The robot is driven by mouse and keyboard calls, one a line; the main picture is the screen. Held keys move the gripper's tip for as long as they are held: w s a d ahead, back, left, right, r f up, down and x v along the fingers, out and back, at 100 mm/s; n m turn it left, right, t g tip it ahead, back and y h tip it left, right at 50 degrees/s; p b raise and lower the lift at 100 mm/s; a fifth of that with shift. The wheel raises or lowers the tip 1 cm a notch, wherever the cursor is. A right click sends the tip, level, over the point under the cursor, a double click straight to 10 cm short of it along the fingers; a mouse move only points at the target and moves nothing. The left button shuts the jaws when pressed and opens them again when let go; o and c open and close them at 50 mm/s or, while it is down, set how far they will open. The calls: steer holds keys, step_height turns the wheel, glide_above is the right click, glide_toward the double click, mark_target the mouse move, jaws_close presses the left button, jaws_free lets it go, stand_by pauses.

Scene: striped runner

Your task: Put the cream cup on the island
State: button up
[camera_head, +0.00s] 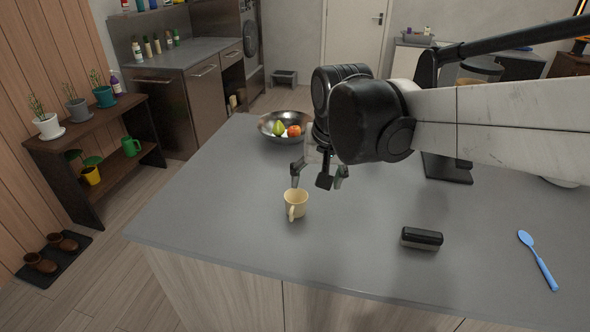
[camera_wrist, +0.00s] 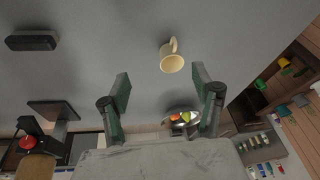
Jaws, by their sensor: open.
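The cream cup (camera_head: 296,204) stands upright on the grey island top (camera_head: 215,210), with its handle toward the front of the head view. In the wrist view the cup (camera_wrist: 171,60) sits beyond and roughly between the fingers, with nothing touching it. My gripper (camera_head: 318,177) is open and empty, above the island just behind the cup in the head view. Its two spread fingers also show in the wrist view (camera_wrist: 160,85).
A metal bowl with fruit (camera_head: 270,130) stands behind my gripper. A black-topped block (camera_head: 421,238) and a blue spoon (camera_head: 538,260) lie to the right on the island. The countertop left of the cup is clear up to its edge.

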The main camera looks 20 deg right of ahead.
steer(key=s+f+n+t, duration=0.1)
steer(key=s+n+t, duration=0.1)
steer(key=s, duration=1)
steer(key=shift+s+f+n+t, duration=0.3)
steer(key=shift+n+t, duration=0.1)
steer(key=shift+t, duration=0.3)
